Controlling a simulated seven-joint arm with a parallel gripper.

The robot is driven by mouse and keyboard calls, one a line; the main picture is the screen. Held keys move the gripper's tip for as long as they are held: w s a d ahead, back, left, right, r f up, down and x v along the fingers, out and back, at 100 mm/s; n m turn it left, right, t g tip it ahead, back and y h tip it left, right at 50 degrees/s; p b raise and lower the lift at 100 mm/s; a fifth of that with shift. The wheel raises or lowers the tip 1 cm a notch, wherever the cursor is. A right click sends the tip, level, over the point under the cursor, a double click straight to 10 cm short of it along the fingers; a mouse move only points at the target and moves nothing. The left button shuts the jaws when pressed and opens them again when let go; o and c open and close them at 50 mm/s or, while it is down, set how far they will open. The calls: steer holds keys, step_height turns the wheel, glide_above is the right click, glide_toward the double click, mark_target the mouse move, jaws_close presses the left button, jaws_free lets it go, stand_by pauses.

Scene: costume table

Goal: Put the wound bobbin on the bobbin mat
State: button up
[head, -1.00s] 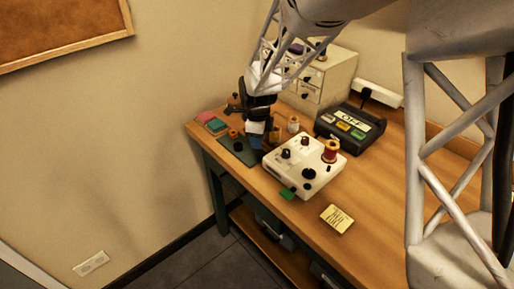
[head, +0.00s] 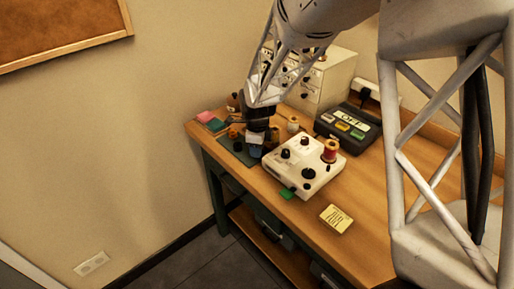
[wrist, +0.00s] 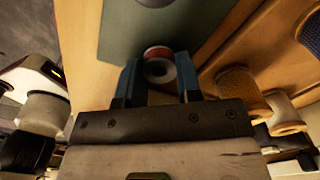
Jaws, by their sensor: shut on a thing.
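The wound bobbin (wrist: 157,53) shows in the wrist view as a red-wound spool with a grey round end. My gripper (wrist: 157,80) is shut on it, with one blue finger on each side. The dark green bobbin mat (wrist: 125,32) lies beyond and under the bobbin in the wrist view; I cannot tell whether the bobbin touches it. In the head view, my gripper (head: 255,150) is low at the right side of the mat (head: 226,154). The bobbin is hidden there by the gripper.
A dark bobbin (head: 237,146) stands on the mat. The white winder (head: 290,173), carrying a red spool (head: 330,150), is close on the right. A pale thread spool (head: 293,124) stands behind. A black OFF box (head: 348,128) and a drawer cabinet (head: 328,80) are at the back.

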steer(key=shift+f, duration=0.15)
steer(key=o, duration=0.9)
steer(key=shift+r, duration=6.15)
steer(key=shift+d+r, duration=0.1)
